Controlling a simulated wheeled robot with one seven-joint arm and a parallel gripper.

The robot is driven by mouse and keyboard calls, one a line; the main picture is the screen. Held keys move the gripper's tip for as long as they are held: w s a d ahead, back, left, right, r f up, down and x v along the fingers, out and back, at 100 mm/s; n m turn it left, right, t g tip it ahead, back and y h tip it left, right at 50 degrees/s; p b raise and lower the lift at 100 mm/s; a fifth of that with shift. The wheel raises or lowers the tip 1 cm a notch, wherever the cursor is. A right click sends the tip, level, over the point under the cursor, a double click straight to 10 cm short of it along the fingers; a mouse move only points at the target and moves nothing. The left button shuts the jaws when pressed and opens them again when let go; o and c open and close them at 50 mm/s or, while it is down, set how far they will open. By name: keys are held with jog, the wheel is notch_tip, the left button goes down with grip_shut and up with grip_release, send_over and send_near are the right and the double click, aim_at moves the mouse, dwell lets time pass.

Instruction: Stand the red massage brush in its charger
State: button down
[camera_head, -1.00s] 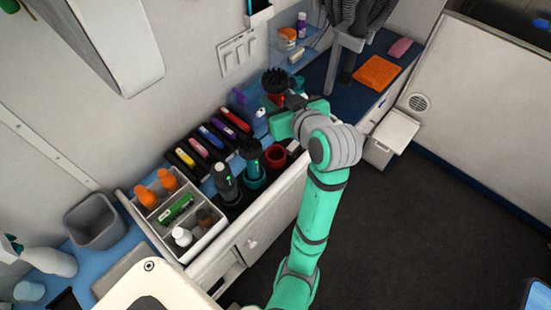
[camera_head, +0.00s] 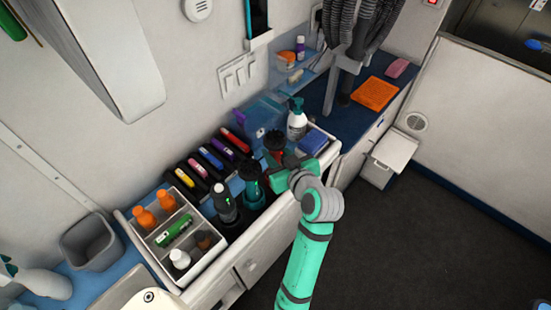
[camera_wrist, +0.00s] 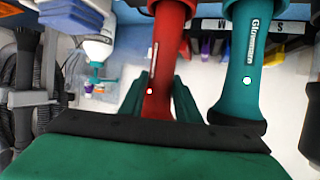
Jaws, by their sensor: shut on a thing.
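The red massage brush (camera_head: 277,155) is upright with its black bristle head (camera_head: 274,140) on top. My gripper (camera_head: 288,163) is shut on its red handle; the handle also shows between the fingers in the wrist view (camera_wrist: 162,75). The handle's lower end meets the flared red charger cup (camera_wrist: 172,8) at the top edge of the wrist view, in line with it. I cannot tell whether it is fully seated. The charger is hidden behind my gripper in the head view.
A teal brush (camera_head: 252,185) stands close to the left, and a black clipper (camera_head: 224,203) beyond it. A white pump bottle (camera_head: 297,122) and blue folded cloths (camera_head: 313,141) are to the right. Coloured clipper combs (camera_head: 210,157) line the back. An organiser tray (camera_head: 160,259) is at the left.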

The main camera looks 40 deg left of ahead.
jog(key=shift+f, duration=1.3)
jog(key=shift+f, duration=0.2)
jog(key=c, duration=1.3)
grip_release()
jog(key=shift+c, duration=0.2)
jog(key=shift+r, duration=0.1)
jog(key=shift+s+d+r, duration=0.1)
jog(key=shift+r, duration=0.05)
jog(key=v, duration=1.1)
jog(key=shift+d+r, duration=0.2)
jog(key=shift+d, duration=0.05)
jog(key=shift+s, duration=0.15)
